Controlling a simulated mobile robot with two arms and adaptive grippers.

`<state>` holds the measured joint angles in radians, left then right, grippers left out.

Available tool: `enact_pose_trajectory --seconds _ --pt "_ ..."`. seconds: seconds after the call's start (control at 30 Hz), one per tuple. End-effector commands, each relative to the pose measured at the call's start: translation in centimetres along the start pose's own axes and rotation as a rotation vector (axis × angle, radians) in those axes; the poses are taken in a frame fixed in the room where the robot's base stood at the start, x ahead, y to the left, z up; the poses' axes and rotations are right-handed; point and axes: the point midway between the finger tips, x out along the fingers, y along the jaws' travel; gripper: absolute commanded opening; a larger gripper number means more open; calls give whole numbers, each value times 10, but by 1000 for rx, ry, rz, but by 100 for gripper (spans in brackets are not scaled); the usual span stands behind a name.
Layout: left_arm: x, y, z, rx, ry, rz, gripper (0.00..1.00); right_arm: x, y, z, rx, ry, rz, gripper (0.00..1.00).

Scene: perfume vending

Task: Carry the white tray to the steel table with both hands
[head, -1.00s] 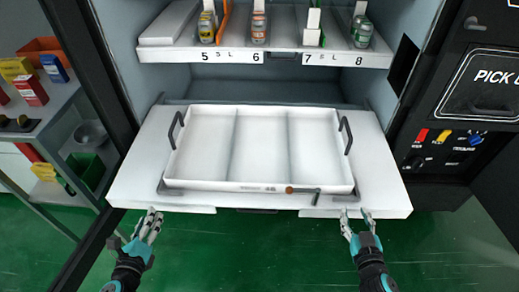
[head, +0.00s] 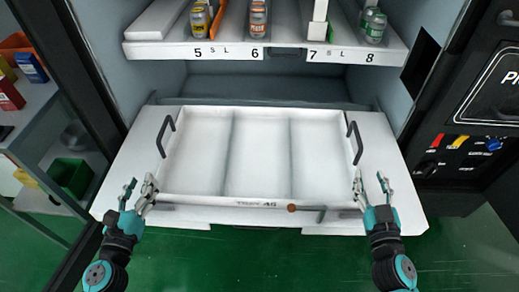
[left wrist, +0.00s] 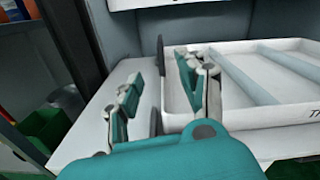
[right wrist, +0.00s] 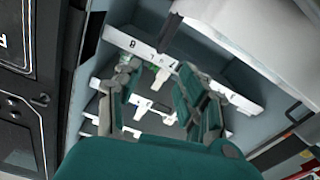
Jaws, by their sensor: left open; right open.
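The white tray (head: 262,150) has three empty compartments and rests on a white pull-out shelf (head: 120,195). A dark handle stands at its left end (head: 165,135) and another at its right end (head: 355,142). My left gripper (head: 138,192) is open and empty by the tray's front left corner. In the left wrist view the tray (left wrist: 270,105) is at right, and the left handle (left wrist: 160,52) appears between my spread fingers. My right gripper (head: 372,190) is open and empty by the front right corner, short of the right handle. No steel table is identifiable.
Dark machine frames stand on both sides. A control panel (head: 465,155) is at right. A rack with a green bin (head: 70,178) is at left. Green floor (head: 260,265) is open in front.

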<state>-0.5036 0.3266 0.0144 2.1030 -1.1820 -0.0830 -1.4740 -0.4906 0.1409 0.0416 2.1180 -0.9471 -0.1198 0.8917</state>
Motion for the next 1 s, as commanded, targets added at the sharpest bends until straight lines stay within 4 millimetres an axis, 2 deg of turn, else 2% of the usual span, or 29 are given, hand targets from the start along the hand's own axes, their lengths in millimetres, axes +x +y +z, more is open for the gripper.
enact_pose_trajectory --seconds 0.2,0.37,1.0 --pt "3 0 0 -2 -1 0 40 3 0 0 -1 0 0 40" --pt "20 0 1 0 -3 -3 40 20 0 -1 -2 3 -2 40" --pt "143 0 1 -3 -2 2 40 143 1 0 -2 1 1 40"
